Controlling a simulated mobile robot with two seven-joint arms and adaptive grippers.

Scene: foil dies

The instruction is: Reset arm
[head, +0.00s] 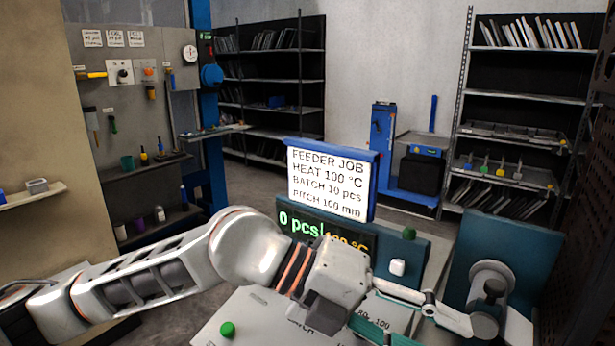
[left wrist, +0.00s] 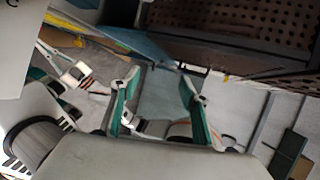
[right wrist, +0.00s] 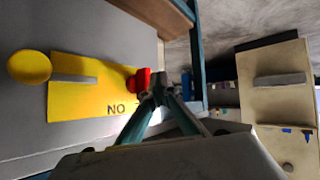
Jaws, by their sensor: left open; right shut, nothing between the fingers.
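My left arm reaches in from the left across the machine in the head view, and its gripper (head: 398,318) is over the pale machine top. In the left wrist view the left gripper (left wrist: 160,88) has its two teal fingers wide apart, with nothing between them. My right gripper (right wrist: 158,88) shows in the right wrist view with its fingertips together and empty. Its tips appear beside a red part (right wrist: 138,80) at the edge of a yellow plate (right wrist: 85,90); I cannot tell whether they touch. The right gripper is not visible in the head view.
The machine carries a job sign (head: 330,184) and a display (head: 300,224) reading 0 pcs. A green button (head: 227,330) and white knob (head: 397,267) sit on it. A teal panel (head: 510,240) stands at right. Shelves (head: 270,80) stand behind open floor.

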